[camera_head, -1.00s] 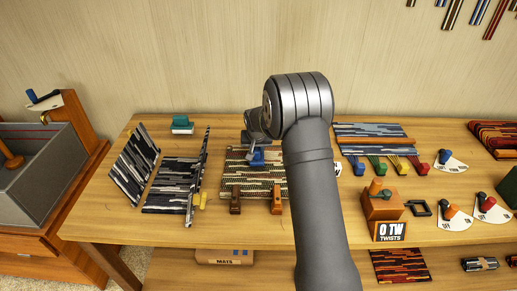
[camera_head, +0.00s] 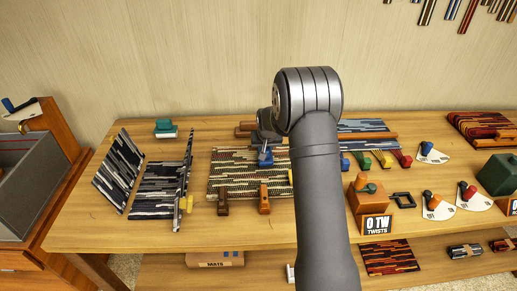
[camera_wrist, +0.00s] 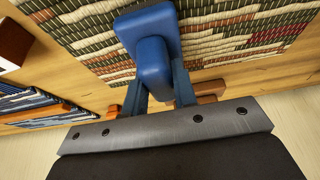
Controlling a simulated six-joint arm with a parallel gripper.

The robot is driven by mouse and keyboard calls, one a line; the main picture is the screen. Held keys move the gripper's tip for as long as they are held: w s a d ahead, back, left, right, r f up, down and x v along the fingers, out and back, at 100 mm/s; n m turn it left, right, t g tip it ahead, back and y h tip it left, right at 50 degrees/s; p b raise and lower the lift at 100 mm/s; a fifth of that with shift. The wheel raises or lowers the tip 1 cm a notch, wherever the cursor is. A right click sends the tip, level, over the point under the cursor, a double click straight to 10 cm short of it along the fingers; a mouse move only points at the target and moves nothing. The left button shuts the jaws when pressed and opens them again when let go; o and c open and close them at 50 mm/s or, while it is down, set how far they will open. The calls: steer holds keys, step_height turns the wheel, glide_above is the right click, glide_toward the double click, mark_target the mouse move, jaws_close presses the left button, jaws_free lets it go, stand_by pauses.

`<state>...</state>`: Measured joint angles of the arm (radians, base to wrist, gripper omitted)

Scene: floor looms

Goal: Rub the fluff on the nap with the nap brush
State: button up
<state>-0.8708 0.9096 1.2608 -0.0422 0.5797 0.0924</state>
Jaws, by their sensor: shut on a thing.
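My gripper (camera_head: 264,148) is over the woven mat (camera_head: 232,170), towards its right part, and is shut on a blue-handled tool (camera_head: 264,158). In the wrist view the blue tool (camera_wrist: 152,60) sits between the two fingers (camera_wrist: 157,92), over the green, cream and red weave (camera_wrist: 225,40). I cannot tell whether its underside touches the weave. A teal block with a white underside (camera_head: 165,128), brush-like in shape, stands at the back left of the table. I cannot make out any fluff. My arm hides the mat's right end.
Two brown pegs (camera_head: 223,203) (camera_head: 264,199) stand at the mat's front edge. Dark striped panels (camera_head: 157,190) with a yellow knob stand to the left. On the right are a counter box reading "0 TW" (camera_head: 374,224), coloured pegs and a green block (camera_head: 497,174).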

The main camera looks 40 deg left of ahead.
steer(key=shift+w+d+r, duration=0.1)
steer(key=shift+d+r, duration=0.05)
steer(key=shift+r, duration=3.95)
steer(key=w+d+r+m+h, duration=0.1)
steer(key=w+d+m, duration=0.25)
steer(key=d, duration=0.85)
steer(key=w+d+m+t+h, duration=0.15)
steer(key=w+d, duration=0.35)
steer(key=d, duration=0.7)
steer(key=w+d+r+m+h, duration=0.1)
steer(key=w+d+m, duration=0.25)
steer(key=d, duration=0.85)
steer(key=s+d+m, duration=0.2)
steer(key=d+m, duration=0.1)
steer(key=d, duration=1.1)
steer(key=s+d+f+n, duration=0.2)
steer(key=s+d+f, duration=0.1)
steer(key=s+f, duration=0.1)
steer(key=shift+s+d+f, duration=0.15)
steer(key=shift+s+f, duration=0.15)
steer(key=shift+s, duration=0.05)
